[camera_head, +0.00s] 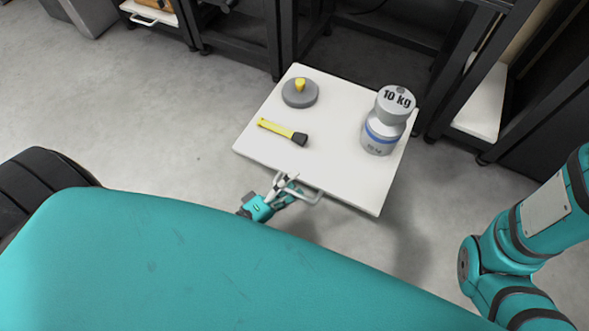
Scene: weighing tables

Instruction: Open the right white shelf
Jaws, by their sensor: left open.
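A white shelf (335,130) stands out from a black frame, over the floor. It has a white handle (312,196) on its front edge. My left gripper (285,181) is at the left end of this handle, with its jaws open; I cannot tell whether it touches the handle. On the shelf are a grey disc with a yellow knob (300,93), a yellow and black tool (283,132) and a grey weight marked 10 kg (394,104). My right arm shows at the right, but its gripper is out of view.
Black frames (270,40) line the back. Another white shelf with a handle (150,14) shows at the upper left, and a white panel (484,105) shows inside the frame at the right. The grey floor (170,120) left of the near shelf is clear.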

